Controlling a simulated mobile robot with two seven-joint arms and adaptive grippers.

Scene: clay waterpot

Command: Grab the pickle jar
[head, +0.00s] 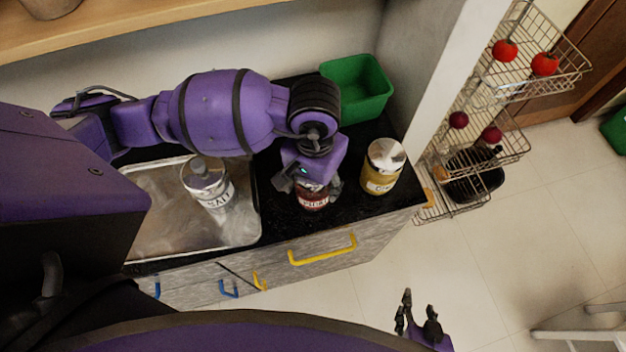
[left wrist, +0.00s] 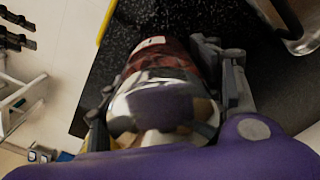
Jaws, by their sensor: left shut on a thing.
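A jar with dark red contents, a silver lid and a white label (head: 312,201) stands on the black counter. My left gripper (head: 307,188) comes down over it from above, its fingers shut on both sides. In the left wrist view the jar (left wrist: 160,62) lies between the fingers, its shiny lid toward the camera. Its label is only partly readable, so I cannot tell whether it is the pickle jar. A jar with yellow contents (head: 380,183) stands to the right, apart from the gripper. My right gripper (head: 418,318) is open and empty, low at the right.
A salt jar (head: 208,187) stands on the metal tray (head: 150,215) to the left. A green bin (head: 357,88) is at the back of the counter. A white wall post (head: 450,70) and a wire rack (head: 520,145) are at the right. Open floor lies at the lower right.

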